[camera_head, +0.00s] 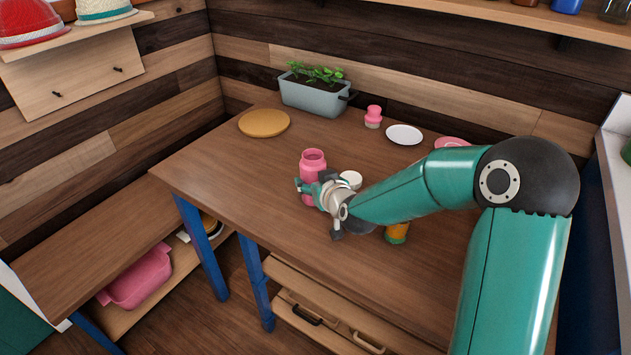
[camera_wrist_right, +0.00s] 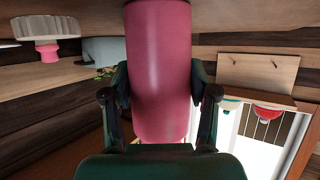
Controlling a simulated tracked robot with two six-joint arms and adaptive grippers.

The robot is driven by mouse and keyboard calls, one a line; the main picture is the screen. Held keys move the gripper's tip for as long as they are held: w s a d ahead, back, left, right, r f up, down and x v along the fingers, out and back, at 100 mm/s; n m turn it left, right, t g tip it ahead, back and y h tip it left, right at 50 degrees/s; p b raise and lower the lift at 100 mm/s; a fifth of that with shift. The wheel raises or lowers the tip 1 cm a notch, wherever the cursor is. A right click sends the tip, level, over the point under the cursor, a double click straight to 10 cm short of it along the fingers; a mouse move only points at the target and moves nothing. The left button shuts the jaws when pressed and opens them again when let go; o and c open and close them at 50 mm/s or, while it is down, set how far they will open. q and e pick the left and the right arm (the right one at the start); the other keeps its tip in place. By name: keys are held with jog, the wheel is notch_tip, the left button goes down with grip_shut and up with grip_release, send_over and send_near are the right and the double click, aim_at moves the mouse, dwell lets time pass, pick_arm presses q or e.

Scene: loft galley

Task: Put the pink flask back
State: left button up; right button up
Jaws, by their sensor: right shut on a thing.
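The pink flask (camera_head: 313,161) is upright over the wooden table, left of its middle, with its open neck up. My right gripper (camera_head: 314,190) is shut around the flask's body from the right and hides part of it. In the right wrist view the flask (camera_wrist_right: 159,70) fills the middle between the two fingers (camera_wrist_right: 160,100). I cannot tell whether its base touches the table. My left gripper is not in view.
A round tan mat (camera_head: 264,123) lies bare at the back left. A planter (camera_head: 314,97), a small pink-topped jar (camera_head: 373,117), a white plate (camera_head: 404,135) and a pink dish (camera_head: 452,142) stand behind. A white cup (camera_head: 351,179) and an orange-green container (camera_head: 397,233) are near my gripper. The table's left is clear.

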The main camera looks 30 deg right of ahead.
jog(key=o, duration=1.3)
jog(key=shift+r, duration=0.1)
jog(key=v, duration=1.2)
jog(key=shift+r, duration=0.1)
